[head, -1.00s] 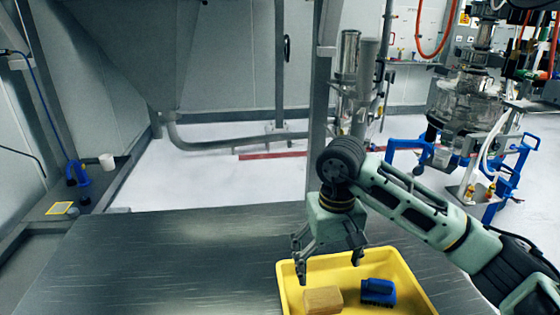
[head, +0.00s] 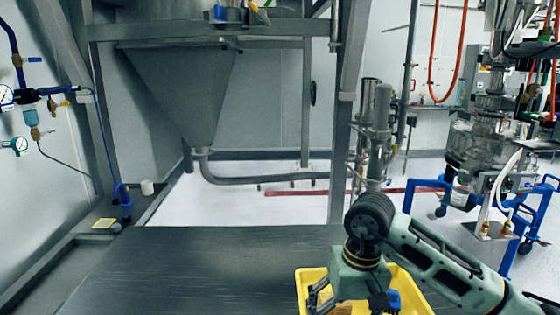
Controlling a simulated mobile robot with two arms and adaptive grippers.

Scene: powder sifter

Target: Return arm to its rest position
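My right arm comes in from the right, and its gripper (head: 346,304) points down over the yellow tray (head: 303,285) at the lower right. Its fingers look spread apart, with nothing seen between them. The lowest part of the gripper is near the picture's bottom edge. Behind and below it, a tan block (head: 343,310) and a blue brush (head: 394,300) show in part in the tray. I cannot tell the gripper's exact height above them. My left arm and gripper are not in view.
The tray sits on a dark metal table (head: 190,265), whose left and middle parts are bare. A large grey hopper (head: 180,95) on a frame stands behind. Blue-framed equipment (head: 485,160) stands at the right back. A white cup (head: 147,187) stands on a left ledge.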

